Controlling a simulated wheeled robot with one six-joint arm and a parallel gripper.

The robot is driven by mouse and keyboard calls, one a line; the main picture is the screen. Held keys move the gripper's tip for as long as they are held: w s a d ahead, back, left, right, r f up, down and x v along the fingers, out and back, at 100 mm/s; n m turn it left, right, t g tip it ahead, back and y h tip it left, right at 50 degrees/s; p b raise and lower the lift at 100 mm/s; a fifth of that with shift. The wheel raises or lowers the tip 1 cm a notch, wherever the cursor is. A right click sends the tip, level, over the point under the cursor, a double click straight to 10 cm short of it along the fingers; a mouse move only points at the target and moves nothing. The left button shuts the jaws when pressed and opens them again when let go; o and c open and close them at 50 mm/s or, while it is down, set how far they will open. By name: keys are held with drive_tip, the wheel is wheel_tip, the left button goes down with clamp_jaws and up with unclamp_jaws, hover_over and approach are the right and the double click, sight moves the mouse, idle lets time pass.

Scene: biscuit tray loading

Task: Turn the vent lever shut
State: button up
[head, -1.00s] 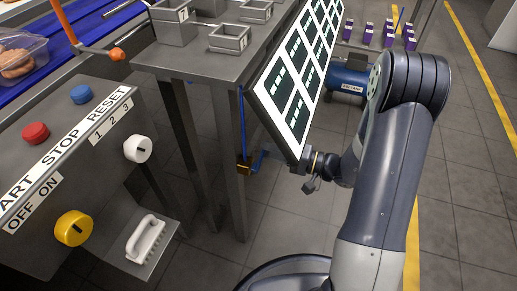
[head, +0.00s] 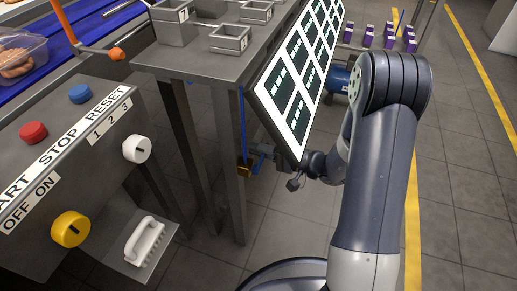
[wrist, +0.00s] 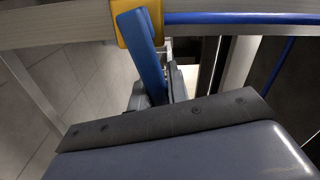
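The vent lever is a blue bar (head: 258,162) on a yellow valve body (head: 244,168) by the table leg, low on a blue pipe. In the wrist view the blue lever (wrist: 146,52) hangs from the yellow valve body (wrist: 122,28) and runs down toward my gripper. My gripper (wrist: 158,92) has its grey fingertips around the lever's lower end, one at each side. Its own body hides most of the fingers, so contact with the lever is unclear. In the head view my gripper (head: 264,151) is partly hidden behind the tilted panel.
The tilted white-and-dark panel (head: 298,80) hangs close above my wrist. The steel table leg (head: 232,190) stands just left of the valve. A control box with a yellow knob (head: 71,229) is at left. Grey floor is open at right.

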clamp_jaws()
drive_tip(key=shift+f+m+b, duration=0.5)
drive_tip(key=shift+f+m, duration=0.3)
drive_tip(key=shift+m, duration=0.7)
drive_tip(key=o, duration=0.6)
unclamp_jaws()
drive_tip(key=shift+d, duration=0.15)
drive_tip(key=p+v, duration=0.2)
drive_tip(key=v, duration=0.8)
drive_tip(key=shift+d, duration=0.3)
